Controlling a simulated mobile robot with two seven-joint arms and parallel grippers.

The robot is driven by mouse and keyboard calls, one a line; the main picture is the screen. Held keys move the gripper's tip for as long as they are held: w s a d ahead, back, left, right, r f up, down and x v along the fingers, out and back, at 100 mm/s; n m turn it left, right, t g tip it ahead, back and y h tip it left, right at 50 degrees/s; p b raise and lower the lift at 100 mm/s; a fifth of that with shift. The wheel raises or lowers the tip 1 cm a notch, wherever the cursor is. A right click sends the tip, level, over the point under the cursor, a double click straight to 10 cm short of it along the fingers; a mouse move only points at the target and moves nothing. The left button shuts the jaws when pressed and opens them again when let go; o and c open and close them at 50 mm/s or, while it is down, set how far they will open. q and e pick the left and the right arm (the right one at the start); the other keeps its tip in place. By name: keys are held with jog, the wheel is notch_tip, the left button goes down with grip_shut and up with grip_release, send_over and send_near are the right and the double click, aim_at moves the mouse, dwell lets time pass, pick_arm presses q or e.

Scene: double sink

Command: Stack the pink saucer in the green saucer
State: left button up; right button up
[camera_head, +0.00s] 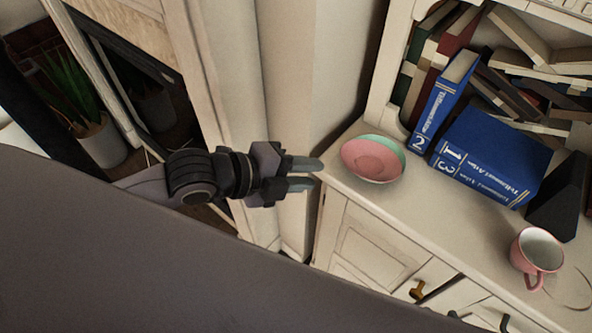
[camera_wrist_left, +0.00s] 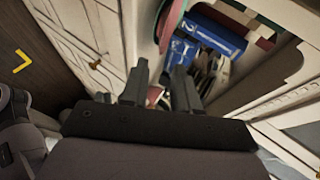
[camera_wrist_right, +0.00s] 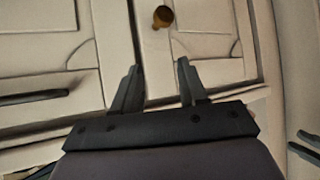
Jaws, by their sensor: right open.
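The pink saucer (camera_head: 370,160) lies on the green saucer (camera_head: 397,152) at the left end of the cabinet top. The pink one covers most of the green one, whose rim shows along the upper right. In the left wrist view the pink saucer (camera_wrist_left: 170,27) shows at the top. My left gripper (camera_head: 308,174) is open and empty, just left of the saucers and apart from them; its fingers also show in the left wrist view (camera_wrist_left: 160,88). My right gripper (camera_wrist_right: 157,80) is open and empty in front of cabinet doors, outside the head view.
A pink cup (camera_head: 532,262) sits further right on the cabinet top (camera_head: 440,222). The wall corner is close behind my left gripper. A door knob (camera_wrist_right: 162,16) is ahead of my right gripper.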

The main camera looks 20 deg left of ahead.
pick_arm(q)
jog(key=s+a+f+n+y, duration=0.3)
jog(key=s+a+f+n, duration=0.1)
jog(key=f+n, duration=0.5)
jog(key=s+a+f+n+t+y, duration=0.1)
jog(key=s+a+f+n+y, duration=0.2)
jog(key=s+f+n, duration=0.3)
notch_tip(320, 180, down, 4)
jog(key=a+n, duration=0.1)
jog(key=n, duration=0.6)
jog(key=shift+t, duration=0.3)
jog(key=shift+w, duration=0.1)
